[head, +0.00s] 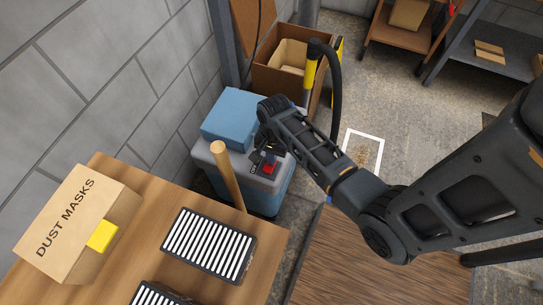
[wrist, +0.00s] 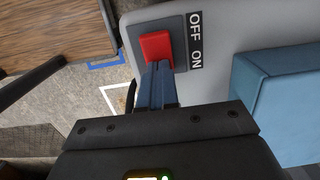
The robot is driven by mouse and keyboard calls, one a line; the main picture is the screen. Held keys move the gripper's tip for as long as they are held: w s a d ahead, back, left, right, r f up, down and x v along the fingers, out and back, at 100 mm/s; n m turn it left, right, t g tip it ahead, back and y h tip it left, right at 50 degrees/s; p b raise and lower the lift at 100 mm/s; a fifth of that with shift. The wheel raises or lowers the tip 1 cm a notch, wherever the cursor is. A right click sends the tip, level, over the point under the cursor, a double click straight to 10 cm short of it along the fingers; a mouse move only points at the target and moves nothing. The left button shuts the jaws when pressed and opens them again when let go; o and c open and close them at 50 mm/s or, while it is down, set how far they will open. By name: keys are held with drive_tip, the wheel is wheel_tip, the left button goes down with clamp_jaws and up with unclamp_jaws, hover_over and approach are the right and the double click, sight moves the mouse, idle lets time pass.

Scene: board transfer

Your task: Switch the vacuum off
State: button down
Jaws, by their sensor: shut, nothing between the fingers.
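The vacuum (head: 283,190) is a grey and blue box on the floor beside the wooden bench, with a blue block (head: 232,118) on top. Its red switch (head: 269,169) sits on a dark plate on the grey lid. In the wrist view the red switch (wrist: 157,46) is beside a label (wrist: 195,40) reading OFF and ON. My gripper (wrist: 157,66) is shut and empty, its fingertips at the switch's edge on the ON side. I cannot tell whether they touch it or which way the switch is tilted. The gripper (head: 270,153) also shows over the lid in the head view.
A wooden bench (head: 110,205) at lower left holds a dust masks box (head: 75,225) and a slatted filter (head: 208,245). An upright wooden handle (head: 228,175) stands close to the switch. A cardboard box (head: 285,65) and a black hose (head: 335,90) are behind the vacuum.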

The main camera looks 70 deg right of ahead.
drive_tip(key=shift+s+a+f, duration=0.2)
drive_tip(key=shift+a+f, duration=0.1)
drive_tip(key=shift+f, duration=0.05)
drive_tip(key=shift+a+r+p, duration=0.1)
drive_tip(key=shift+a+p, duration=0.5)
drive_tip(key=shift+a, duration=0.25)
drive_tip(key=shift+r+p, duration=0.55)
wheel_tip(320, 180, up, 14)
drive_tip(key=d+p, duration=0.2)
drive_tip(key=p, duration=0.1)
drive_tip(key=shift+w+f, duration=0.25)
